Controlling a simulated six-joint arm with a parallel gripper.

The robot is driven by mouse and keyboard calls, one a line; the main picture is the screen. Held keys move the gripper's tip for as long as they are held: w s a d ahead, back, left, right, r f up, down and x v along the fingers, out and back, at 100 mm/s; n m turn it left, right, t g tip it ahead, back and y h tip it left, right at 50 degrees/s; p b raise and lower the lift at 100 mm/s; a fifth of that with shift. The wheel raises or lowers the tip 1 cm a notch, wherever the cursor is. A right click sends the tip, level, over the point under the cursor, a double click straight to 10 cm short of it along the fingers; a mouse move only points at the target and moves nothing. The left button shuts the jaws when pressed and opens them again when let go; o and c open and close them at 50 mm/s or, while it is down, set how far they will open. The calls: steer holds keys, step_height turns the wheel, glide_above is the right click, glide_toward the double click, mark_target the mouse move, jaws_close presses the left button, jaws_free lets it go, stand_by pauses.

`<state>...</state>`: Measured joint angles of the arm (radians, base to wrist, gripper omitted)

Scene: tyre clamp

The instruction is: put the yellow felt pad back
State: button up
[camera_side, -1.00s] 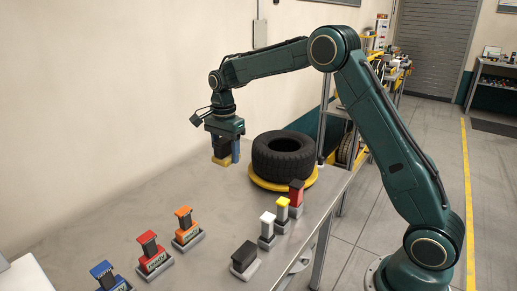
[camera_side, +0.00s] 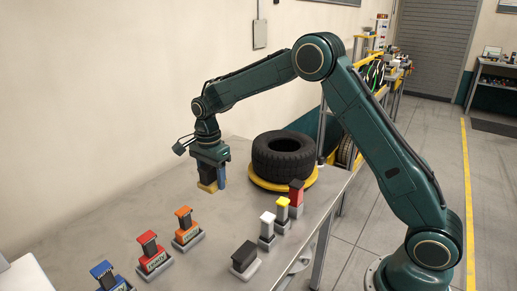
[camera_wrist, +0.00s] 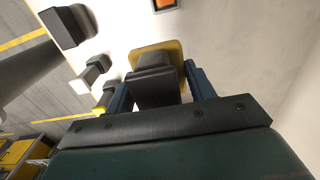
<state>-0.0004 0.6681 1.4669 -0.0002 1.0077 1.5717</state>
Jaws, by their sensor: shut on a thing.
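My gripper (camera_side: 212,172) is shut on a dark block with a yellow pad (camera_side: 207,188) on its underside, held above the table. In the wrist view my gripper's (camera_wrist: 158,85) blue fingers stand either side of the dark block, and the yellow pad (camera_wrist: 175,48) shows as a rim beyond it. The tyre (camera_side: 283,156) lies on a yellow round base (camera_side: 262,184), to the right of my gripper and apart from it. Whether the pad's underside is clean or marked is hidden.
Orange (camera_side: 185,218), red (camera_side: 150,252) and blue (camera_side: 106,276) pieces stand in grey trays at the front left. Black (camera_side: 244,256), white (camera_side: 267,226), yellow-topped (camera_side: 283,210) and red-black (camera_side: 296,194) pieces stand along the right. The table (camera_side: 110,212) is clear at the left.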

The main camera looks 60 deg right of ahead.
glide_above(217, 225)
step_height(217, 225, down, 11)
steer(key=shift+r, duration=0.15)
steer(key=shift+f, duration=2.15)
steer(key=shift+f, duration=0.1)
steer(key=o, duration=0.9)
steer(key=shift+o, duration=0.2)
step_height(217, 225, up, 11)
steer(key=shift+f, duration=0.1)
steer(key=shift+r, duration=0.75)
